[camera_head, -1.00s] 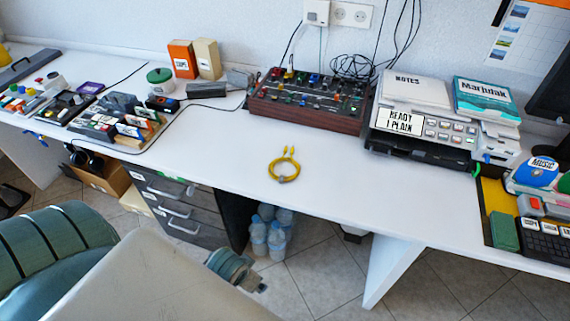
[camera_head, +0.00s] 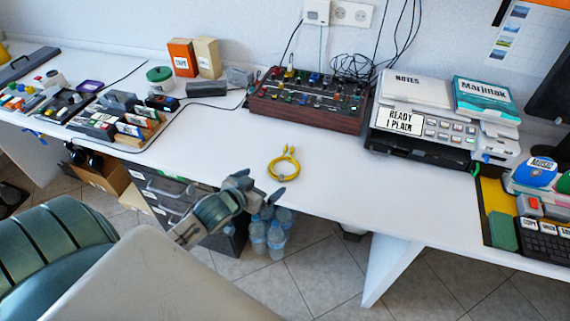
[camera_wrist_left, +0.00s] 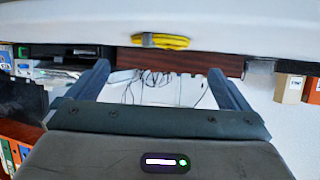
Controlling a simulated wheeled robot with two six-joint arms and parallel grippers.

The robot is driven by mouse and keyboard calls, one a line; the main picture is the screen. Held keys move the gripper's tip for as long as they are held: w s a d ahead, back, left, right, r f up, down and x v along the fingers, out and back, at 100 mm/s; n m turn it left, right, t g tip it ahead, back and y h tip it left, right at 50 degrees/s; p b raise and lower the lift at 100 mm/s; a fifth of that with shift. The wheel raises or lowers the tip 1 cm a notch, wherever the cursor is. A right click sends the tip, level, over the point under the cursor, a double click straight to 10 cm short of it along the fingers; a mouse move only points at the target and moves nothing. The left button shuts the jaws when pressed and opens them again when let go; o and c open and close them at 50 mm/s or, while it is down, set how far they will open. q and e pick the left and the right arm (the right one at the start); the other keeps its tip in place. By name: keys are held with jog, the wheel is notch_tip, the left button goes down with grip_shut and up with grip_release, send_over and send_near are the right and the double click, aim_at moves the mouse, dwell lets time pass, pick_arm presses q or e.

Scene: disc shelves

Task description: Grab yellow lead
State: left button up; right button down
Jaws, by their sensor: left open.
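The yellow lead (camera_head: 284,165) is a small coiled loop lying on the white desk (camera_head: 225,150), near its front edge. My left gripper (camera_head: 264,184) is open and empty, in front of the desk edge, a little left of and nearer than the lead in the head view. In the left wrist view the lead (camera_wrist_left: 161,41) shows as a yellow strip with a grey band, beyond and between the two open fingers (camera_wrist_left: 158,78). It is apart from the fingers. My right gripper is not in view.
A brown-sided mixer (camera_head: 308,98) with black cables stands behind the lead. A printer (camera_head: 420,120) stands to the right, and an organiser (camera_head: 118,120) to the left. Drawers (camera_head: 175,195) and water bottles (camera_head: 268,230) are under the desk. The desk around the lead is clear.

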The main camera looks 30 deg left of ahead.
pick_arm(q)
send_near(286, 161)
jog(key=shift+d+f, duration=0.2)
jog(key=shift+d, duration=0.15)
jog(key=shift+w+f, duration=0.2)
jog(key=shift+w, duration=0.25)
jog(key=x, duration=0.3)
jog(key=shift+w+d+p, duration=0.2)
jog(key=shift+w+p, duration=0.1)
jog(key=shift+w, duration=0.05)
jog(key=shift+w+f, duration=0.25)
jog(key=shift+w, duration=0.15)
jog(key=c, duration=0.7)
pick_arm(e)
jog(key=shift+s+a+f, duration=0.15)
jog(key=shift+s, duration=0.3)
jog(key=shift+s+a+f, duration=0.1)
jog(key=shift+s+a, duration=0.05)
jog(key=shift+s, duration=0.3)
